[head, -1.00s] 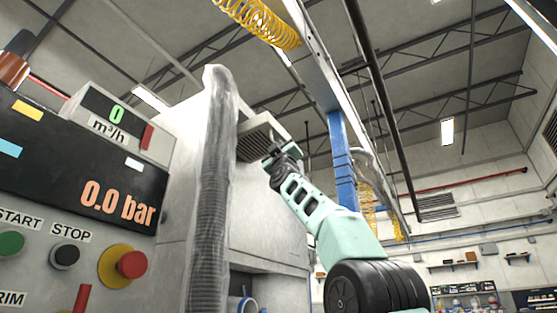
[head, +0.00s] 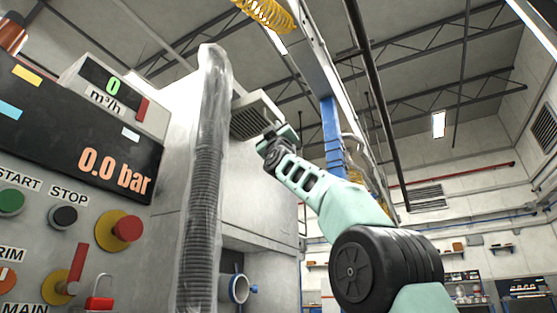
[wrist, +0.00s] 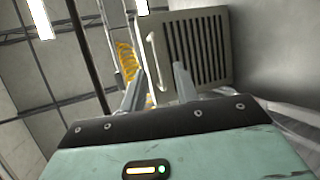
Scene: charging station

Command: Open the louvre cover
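The louvre cover (head: 254,115) is a grey slatted panel high on the side of the pale cabinet. In the wrist view the louvre cover (wrist: 222,50) fills the upper middle, with dark slots and a pale bar handle (wrist: 153,62) along its left edge. My gripper (head: 277,133) is just in front of the cover's lower right in the head view. In the wrist view my gripper (wrist: 160,82) has its two fingers apart. The handle appears between them in the picture; no contact shows. In the head view the fingertips are too small to make out.
A ribbed hose (head: 205,190) in clear wrap runs up the cabinet's front, left of my arm. The control panel (head: 80,150) stands at the left. A blue post (head: 333,135) and yellow coiled hose (head: 265,14) are behind and above. Open room lies right.

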